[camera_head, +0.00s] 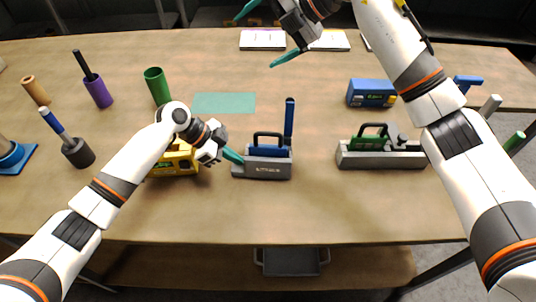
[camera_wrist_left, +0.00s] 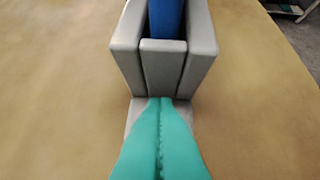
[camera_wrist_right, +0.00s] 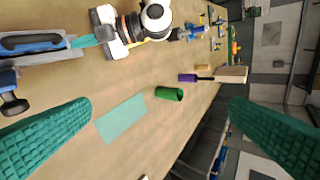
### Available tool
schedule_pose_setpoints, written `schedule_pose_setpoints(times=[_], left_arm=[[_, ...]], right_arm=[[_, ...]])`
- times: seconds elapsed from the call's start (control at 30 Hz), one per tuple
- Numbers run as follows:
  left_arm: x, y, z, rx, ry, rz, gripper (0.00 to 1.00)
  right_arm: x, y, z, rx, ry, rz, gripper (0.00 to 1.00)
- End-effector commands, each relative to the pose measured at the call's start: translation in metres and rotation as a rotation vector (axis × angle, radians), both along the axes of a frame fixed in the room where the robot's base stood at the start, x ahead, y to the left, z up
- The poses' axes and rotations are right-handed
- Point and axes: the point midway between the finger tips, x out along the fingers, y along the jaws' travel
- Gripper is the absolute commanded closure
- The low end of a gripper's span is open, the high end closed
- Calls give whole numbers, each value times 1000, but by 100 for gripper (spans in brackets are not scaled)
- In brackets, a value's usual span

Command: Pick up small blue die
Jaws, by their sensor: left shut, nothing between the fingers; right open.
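A small blue die (camera_head: 268,151) with a dark handle sits in a grey holder (camera_head: 262,171) at the table's middle. In the left wrist view, the blue die (camera_wrist_left: 167,18) shows between the grey walls of the holder (camera_wrist_left: 200,45). My left gripper (camera_head: 238,158) is shut and empty at the holder's left end. In the left wrist view its fingers (camera_wrist_left: 160,102) overlap the holder's low tab; contact cannot be told. My right gripper (camera_head: 268,33) is open and empty above the back of the table. The right wrist view shows the die (camera_wrist_right: 30,43) at the left edge.
A yellow block (camera_head: 175,163) is partly hidden by my left arm. A green die in a grey holder (camera_head: 380,160) and a blue box (camera_head: 371,93) stand to the right. A green cup (camera_head: 157,86) and a flat teal mat (camera_head: 224,103) lie behind. The front table strip is clear.

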Motion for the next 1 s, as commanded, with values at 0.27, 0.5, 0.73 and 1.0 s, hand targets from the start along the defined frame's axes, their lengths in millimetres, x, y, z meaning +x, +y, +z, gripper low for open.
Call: schedule_pose_setpoints(times=[0.27,0.5,0.73,1.0], left_arm=[[-4,1,-8,11,15,-4,100],[-4,2,-8,12,15,-4,100],[-4,1,-8,11,15,-4,100],[-4,1,-8,11,14,-3,100]], right_arm=[[-73,10,-88,-638,70,177,0],[-91,-6,-114,-872,86,201,0],[-92,-8,-153,-887,91,203,0],[-92,-7,-180,-884,89,202,0]])
